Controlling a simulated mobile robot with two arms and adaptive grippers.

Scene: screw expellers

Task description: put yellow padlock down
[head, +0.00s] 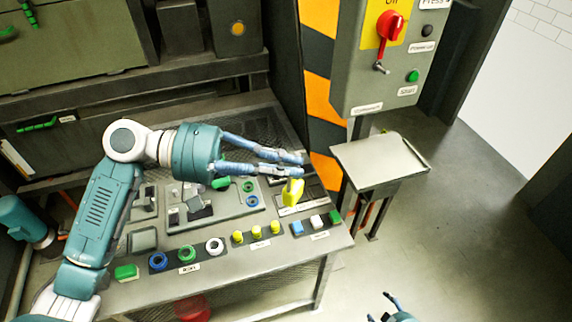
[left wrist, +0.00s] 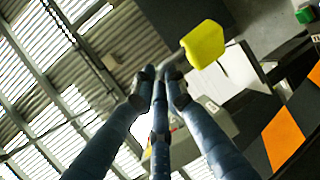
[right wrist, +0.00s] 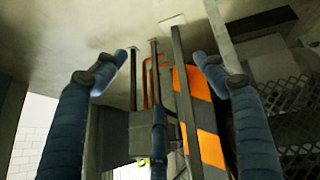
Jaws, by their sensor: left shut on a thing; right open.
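The yellow padlock (head: 292,192) shows in the head view at the tips of my left gripper (head: 296,164), above the right part of the workbench. The left wrist view shows the yellow padlock body (left wrist: 204,44) beyond the fingertips, with its grey shackle between the fingers of my left gripper (left wrist: 162,78). My left gripper is shut on the padlock by this shackle. Whether the padlock touches the bench top is hard to tell. My right gripper (right wrist: 150,75) is open and empty in its wrist view; in the head view only its tips (head: 390,308) show at the bottom edge.
The workbench (head: 240,262) carries a row of colored rings, yellow pieces and small blocks along its front, with a grey tray behind. A small grey side table (head: 380,158) stands right of it. Above hangs a control box (head: 372,85) with a red switch. Floor at right is clear.

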